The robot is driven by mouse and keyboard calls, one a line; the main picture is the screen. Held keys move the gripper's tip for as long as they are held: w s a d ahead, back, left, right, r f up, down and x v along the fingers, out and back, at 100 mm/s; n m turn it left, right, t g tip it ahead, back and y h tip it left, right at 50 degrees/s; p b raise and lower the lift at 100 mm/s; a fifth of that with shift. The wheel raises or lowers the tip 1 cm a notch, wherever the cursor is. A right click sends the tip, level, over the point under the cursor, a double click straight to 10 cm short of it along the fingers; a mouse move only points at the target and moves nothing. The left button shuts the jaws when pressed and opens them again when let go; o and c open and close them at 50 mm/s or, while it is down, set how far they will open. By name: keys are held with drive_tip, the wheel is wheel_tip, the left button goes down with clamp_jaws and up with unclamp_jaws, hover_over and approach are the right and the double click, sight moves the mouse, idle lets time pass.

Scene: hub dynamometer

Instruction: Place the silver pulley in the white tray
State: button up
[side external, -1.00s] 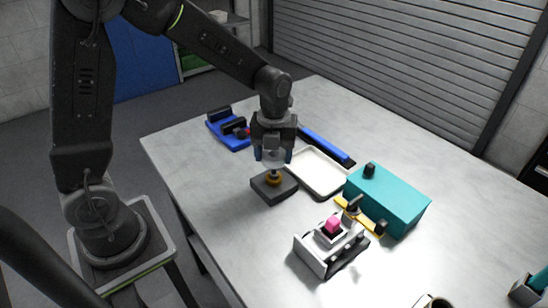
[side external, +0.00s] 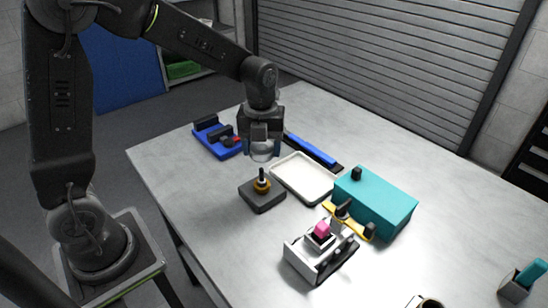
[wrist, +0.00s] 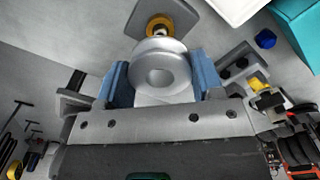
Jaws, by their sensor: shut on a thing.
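My gripper (side external: 263,150) is shut on the silver pulley (side external: 265,150), a round silver piece with a central hole. In the wrist view the pulley (wrist: 160,75) sits between the two blue fingers of my gripper (wrist: 160,80). It is held in the air, above and a little behind a dark square base (side external: 263,198) with a brass hub and an upright black spindle. The pulley is clear of the spindle. The white tray (side external: 325,195) lies empty on the table, to the right of the pulley. Its corner also shows in the wrist view (wrist: 228,8).
A teal box (side external: 385,205) stands just right of the tray, with a yellow wrench-like tool (side external: 365,232) before it. A grey fixture with a pink block (side external: 322,240) is at the front. A blue bar (side external: 312,150) lies behind the tray; a blue fixture (side external: 215,138) is at left.

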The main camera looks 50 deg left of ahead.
drive_tip(key=w+a, duration=0.6)
drive_tip(key=a, duration=0.1)
hover_over(304, 178)
wheel_tip(304, 178, down, 8)
drive_tip(key=shift+r, duration=0.1)
drive_tip(key=shift+f, duration=2)
drive_tip(key=shift+f, duration=0.2)
drive_tip(key=o, duration=0.9)
